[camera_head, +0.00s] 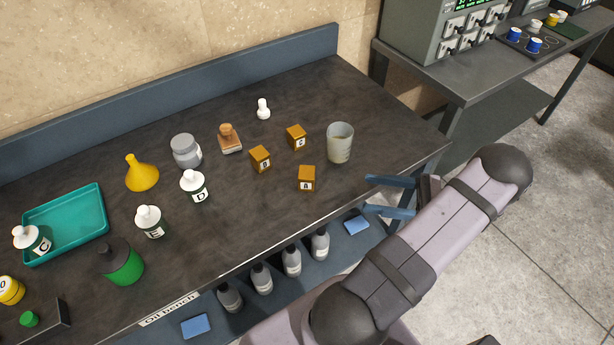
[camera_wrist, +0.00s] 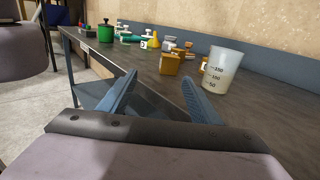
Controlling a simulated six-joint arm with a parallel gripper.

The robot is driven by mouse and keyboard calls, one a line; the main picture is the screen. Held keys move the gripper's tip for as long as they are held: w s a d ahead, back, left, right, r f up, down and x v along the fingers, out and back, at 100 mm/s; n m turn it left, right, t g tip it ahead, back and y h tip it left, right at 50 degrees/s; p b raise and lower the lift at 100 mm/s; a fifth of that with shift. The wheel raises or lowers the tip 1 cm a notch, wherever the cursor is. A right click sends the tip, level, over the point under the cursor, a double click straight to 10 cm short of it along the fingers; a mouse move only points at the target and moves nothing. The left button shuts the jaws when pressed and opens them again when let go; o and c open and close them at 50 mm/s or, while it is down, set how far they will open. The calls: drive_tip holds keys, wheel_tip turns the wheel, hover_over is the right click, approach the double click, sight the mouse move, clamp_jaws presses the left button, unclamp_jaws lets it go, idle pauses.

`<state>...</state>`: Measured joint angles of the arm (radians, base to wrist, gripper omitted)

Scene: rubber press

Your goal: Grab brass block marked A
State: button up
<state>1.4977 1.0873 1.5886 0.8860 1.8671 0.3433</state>
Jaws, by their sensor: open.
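The brass block marked A (camera_head: 307,178) stands on the dark bench top, nearest the front of three brass blocks. The brass block marked B (camera_head: 261,158) is behind it to the left, and a third brass block (camera_head: 296,136) is farther back. My gripper (camera_head: 370,194) is open and empty at the bench's front right edge, to the right of block A and apart from it. In the wrist view, a brass block (camera_wrist: 170,64) shows ahead between and beyond the blue fingers (camera_wrist: 160,80); its letter is not legible there. Another brass block is partly hidden by the beaker.
A clear beaker (camera_head: 340,143) stands right of the blocks, close to block A. A wooden-handled stamp (camera_head: 229,139), a grey jar (camera_head: 186,151) and a white bottle marked D (camera_head: 194,186) stand to the left. The bench front between block A and the edge is clear.

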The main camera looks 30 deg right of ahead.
sight(307, 179)
drive_tip(key=w+a+r+n+g+y+p, duration=0.2)
drive_tip(key=w+a+r+n+g, duration=0.15)
drive_tip(key=w+a+r, duration=0.6)
drive_tip(key=f, duration=0.2)
drive_tip(key=w+d+f+m+t, duration=0.1)
drive_tip(key=f, duration=0.2)
drive_tip(key=w+f+m+t, duration=0.1)
drive_tip(key=f, duration=0.2)
drive_tip(key=shift+w+d+f+m+h+p, duration=0.1)
drive_tip(key=shift+d+f+m+h+p, duration=0.05)
drive_tip(key=shift+d+m+h+p, duration=0.15)
drive_tip(key=shift+p+x, duration=1.5)
drive_tip(key=shift+x, duration=1.75)
drive_tip(key=shift+w+a, duration=0.3)
drive_tip(key=shift+a, duration=0.15)
clamp_jaws()
